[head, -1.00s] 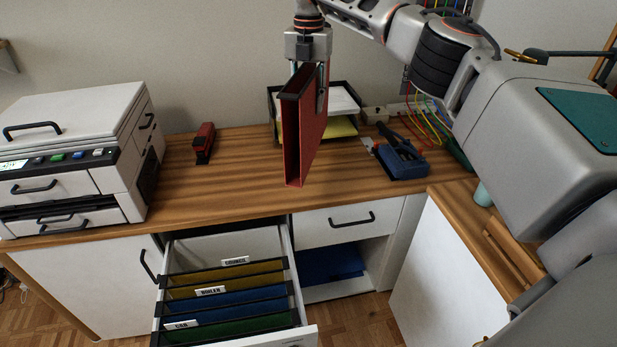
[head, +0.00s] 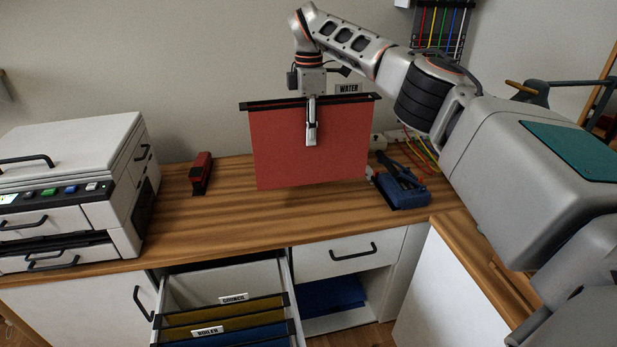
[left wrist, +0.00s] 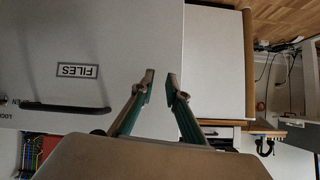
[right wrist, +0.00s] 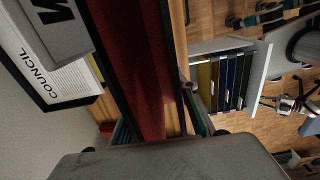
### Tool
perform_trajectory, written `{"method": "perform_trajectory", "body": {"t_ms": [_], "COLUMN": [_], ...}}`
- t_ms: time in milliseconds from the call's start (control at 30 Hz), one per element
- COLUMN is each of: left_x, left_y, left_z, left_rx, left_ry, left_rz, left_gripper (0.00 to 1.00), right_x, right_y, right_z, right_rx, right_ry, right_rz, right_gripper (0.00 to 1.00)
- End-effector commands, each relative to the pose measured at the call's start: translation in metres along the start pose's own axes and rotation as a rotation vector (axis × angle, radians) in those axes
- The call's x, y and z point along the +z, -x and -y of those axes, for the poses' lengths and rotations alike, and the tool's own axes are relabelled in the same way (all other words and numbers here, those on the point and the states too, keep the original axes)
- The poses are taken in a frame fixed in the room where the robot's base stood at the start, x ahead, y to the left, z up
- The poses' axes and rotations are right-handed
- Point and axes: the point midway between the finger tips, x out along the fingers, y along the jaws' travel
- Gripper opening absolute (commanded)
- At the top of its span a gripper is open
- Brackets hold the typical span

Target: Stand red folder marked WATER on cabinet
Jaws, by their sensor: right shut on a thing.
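The red folder (head: 308,150) has a black top rail and a white WATER tab (head: 348,88). It hangs upright, broad face toward me in the head view, over the wooden-topped cabinet (head: 225,215). I cannot tell whether its lower edge touches the top. My right gripper (head: 311,135) is shut on the folder near the middle of its top edge, from above. The folder also fills the upper middle of the right wrist view (right wrist: 140,60). My left gripper (left wrist: 161,76) is open and empty, before a white front with a FILES label (left wrist: 77,70).
An open drawer (head: 230,275) holds hanging folders labelled COUNCIL and BOILER. A printer (head: 65,205) and red stapler (head: 201,173) stand left; a blue hole punch (head: 400,185) stands right. The letter tray (right wrist: 60,85) is behind the folder. Wood between stapler and folder is clear.

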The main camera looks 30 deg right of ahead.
Motion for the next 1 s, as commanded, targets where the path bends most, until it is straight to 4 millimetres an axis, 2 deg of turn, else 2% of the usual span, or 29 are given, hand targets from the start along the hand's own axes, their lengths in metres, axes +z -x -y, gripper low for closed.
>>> {"method": "perform_trajectory", "body": {"t_ms": [33, 100, 300, 633, 867, 1000], "left_x": [-0.001, -0.002, 0.0, 0.001, 0.005, 0.003], "left_y": [0.0, -0.001, -0.002, -0.004, -0.005, -0.005], "left_z": [0.0, 0.001, 0.002, 0.003, 0.003, 0.004], "left_rx": [-0.001, -0.002, -0.004, -0.006, -0.007, -0.008], "left_ry": [-0.001, -0.002, -0.005, -0.008, -0.01, -0.011], "left_rz": [-0.003, -0.006, -0.004, -0.005, -0.002, -0.005], "left_gripper": [0.14, 0.14, 0.14, 0.14, 0.14, 0.14], "right_x": [0.001, 0.0, 0.0, 0.0, -0.001, -0.001], "right_y": [-0.015, -0.032, -0.073, -0.098, -0.13, -0.132], "right_z": [0.0, 0.001, 0.0, 0.0, 0.0, -0.001], "right_rx": [-0.003, -0.003, -0.002, 0.001, 0.0, 0.003], "right_ry": [0.002, 0.002, 0.001, 0.001, 0.002, 0.002], "right_rz": [0.0, -0.001, -0.001, 0.0, 0.0, -0.001], "right_gripper": [0.04, 0.04, 0.04, 0.04, 0.04, 0.04]}}
